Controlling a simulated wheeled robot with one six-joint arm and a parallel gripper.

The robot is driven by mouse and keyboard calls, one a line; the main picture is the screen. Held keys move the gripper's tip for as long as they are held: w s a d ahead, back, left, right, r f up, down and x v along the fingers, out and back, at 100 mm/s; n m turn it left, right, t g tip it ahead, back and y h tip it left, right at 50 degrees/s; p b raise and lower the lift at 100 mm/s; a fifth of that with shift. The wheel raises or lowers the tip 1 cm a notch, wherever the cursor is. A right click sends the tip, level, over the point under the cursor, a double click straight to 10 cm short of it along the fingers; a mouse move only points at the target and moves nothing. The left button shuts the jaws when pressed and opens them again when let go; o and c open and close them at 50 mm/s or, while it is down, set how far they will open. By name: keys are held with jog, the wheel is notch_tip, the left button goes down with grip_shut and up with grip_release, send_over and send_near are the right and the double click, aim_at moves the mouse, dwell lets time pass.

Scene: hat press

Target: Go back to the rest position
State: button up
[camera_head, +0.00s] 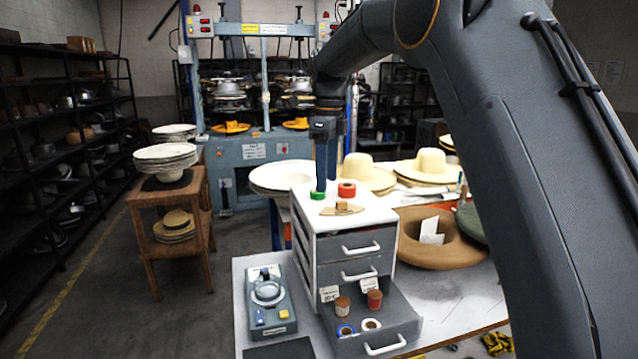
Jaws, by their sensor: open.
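My gripper (326,184) points down over the white top of a small drawer cabinet (308,222), with its dark blue fingers a little apart. Nothing shows held between them. The fingertips are close to a green roll (317,195); I cannot tell whether they touch it. A red roll (347,189) lies just to the right. A flat tan piece with a small block (342,208) lies in front of them. My arm reaches in from the right and hides part of the table.
The cabinet's bottom drawer (388,322) is pulled out, holding brown spools and rolls. A grey device (268,300) stands to its left. Hats, including a brown one (436,240), crowd the right. A wooden stand (172,230) is at left, and a blue hat press (255,150) behind.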

jog(key=s+d+f+n, duration=0.5)
jog(key=s+f+n, duration=0.2)
jog(key=s, duration=0.3)
jog(key=s+d+f+n+t+b, duration=0.1)
jog(key=s+d+f+n, duration=0.5)
jog(key=s, duration=0.5)
jog(key=s+d+f+n+b, duration=0.1)
jog(key=s+d+f+n, duration=0.5)
jog(key=s+f+n, duration=0.3)
jog(key=shift+s+d+f, duration=0.2)
jog(key=shift+s+f, duration=0.25)
jog(key=shift+s, duration=0.5)
